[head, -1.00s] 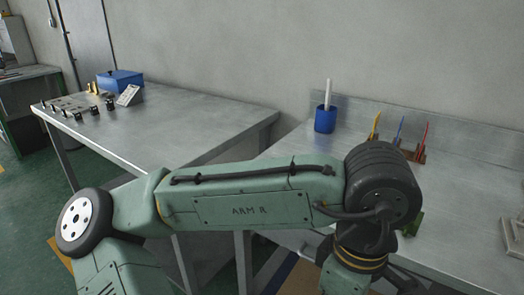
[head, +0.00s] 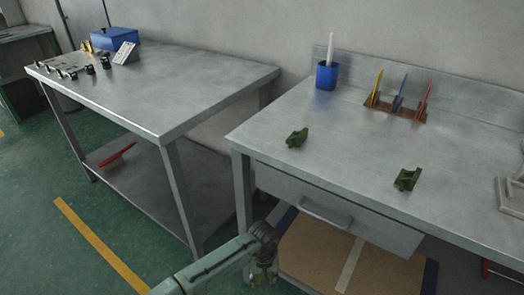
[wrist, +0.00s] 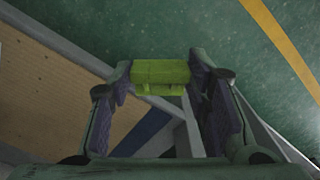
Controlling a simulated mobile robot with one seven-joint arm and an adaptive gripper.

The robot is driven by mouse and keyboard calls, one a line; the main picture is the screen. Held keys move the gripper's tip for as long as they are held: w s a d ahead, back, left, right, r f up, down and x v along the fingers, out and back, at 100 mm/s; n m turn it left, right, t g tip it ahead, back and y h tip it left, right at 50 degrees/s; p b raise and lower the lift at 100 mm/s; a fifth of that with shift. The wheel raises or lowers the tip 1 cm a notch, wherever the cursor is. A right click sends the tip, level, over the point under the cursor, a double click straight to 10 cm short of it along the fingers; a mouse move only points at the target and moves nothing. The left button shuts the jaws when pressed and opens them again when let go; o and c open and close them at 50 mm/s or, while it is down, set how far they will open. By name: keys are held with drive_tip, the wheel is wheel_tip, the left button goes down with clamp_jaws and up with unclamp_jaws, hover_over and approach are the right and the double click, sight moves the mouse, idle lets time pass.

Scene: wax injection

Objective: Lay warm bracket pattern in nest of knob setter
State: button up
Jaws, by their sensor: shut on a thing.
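My gripper (head: 263,277) is low in front of the right bench, below its top, near the drawer and lower shelf. In the wrist view my gripper (wrist: 160,85) is shut on a yellow-green bracket pattern (wrist: 160,73), held crosswise between the two fingers. In the head view the held bracket is small and hard to make out. Two dark green bracket-shaped pieces (head: 297,138) (head: 407,179) lie apart on the right bench top. I cannot tell which fixture is the knob setter; a grey block-like fixture (head: 510,192) is cut off at the right edge.
The right bench (head: 350,130) carries a blue cup (head: 326,76) with a white stick and a brown rack (head: 393,107) with yellow, blue and red tools. The left table (head: 165,95) has knobs and a blue box (head: 115,38) at its far end; its near part is clear.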

sight(261, 276)
drive_tip(key=shift+w+a+f+m, duration=0.15)
drive_tip(key=shift+w+f, duration=0.1)
drive_tip(key=shift+f, duration=0.4)
drive_tip(key=shift+w+a+f+m, duration=0.15)
drive_tip(key=shift+w+f, duration=0.1)
drive_tip(key=shift+f, duration=0.35)
drive_tip(key=shift+d, duration=0.15)
